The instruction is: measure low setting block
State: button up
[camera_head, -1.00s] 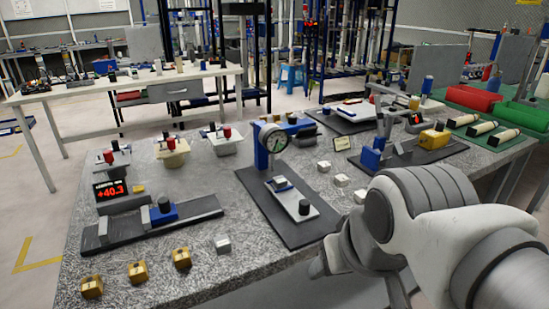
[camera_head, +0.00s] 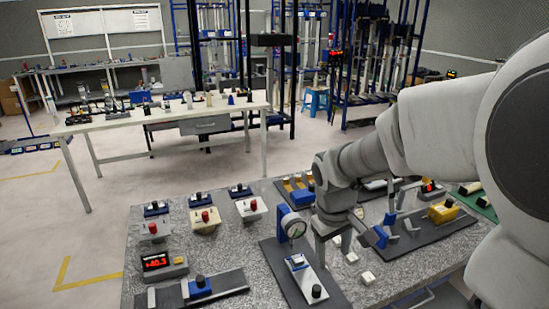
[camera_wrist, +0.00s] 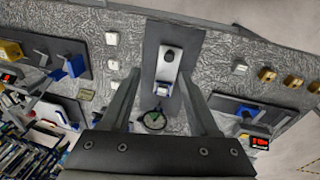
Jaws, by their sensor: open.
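A dial gauge (camera_head: 293,226) on a blue post stands at the back of a dark mat. In front of it, a pale slide plate (camera_head: 308,282) carries a black knob (camera_head: 317,291) and a small silvery block (camera_head: 297,260) in a blue seat. In the wrist view the gauge dial (camera_wrist: 154,120), the block (camera_wrist: 162,89) and the slide plate (camera_wrist: 168,68) lie between my fingers. My gripper (camera_wrist: 158,76) is open and empty above the mat. In the head view it shows just right of the gauge (camera_head: 331,248). Which block is the low one I cannot tell.
Several small white blocks (camera_head: 367,278) lie right of the mat. A fixture with a red digital readout (camera_head: 155,261) is at the left. A fixture with a yellow block (camera_head: 443,211) is at the right. Brass blocks (camera_wrist: 267,74) show in the wrist view.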

aim_at(317, 287)
jog(key=w+a+r+n+g+y+p, duration=0.1)
jog(key=w+n+g+p, duration=0.1)
jog(key=w+p, duration=0.45)
jog(key=f, duration=0.6)
jog(key=s+f, duration=0.1)
jog(key=f, duration=0.4)
jog(key=s+f, duration=0.1)
jog(key=f, duration=0.5)
jog(key=shift+a+f, duration=0.1)
jog(key=shift+f, duration=0.2)
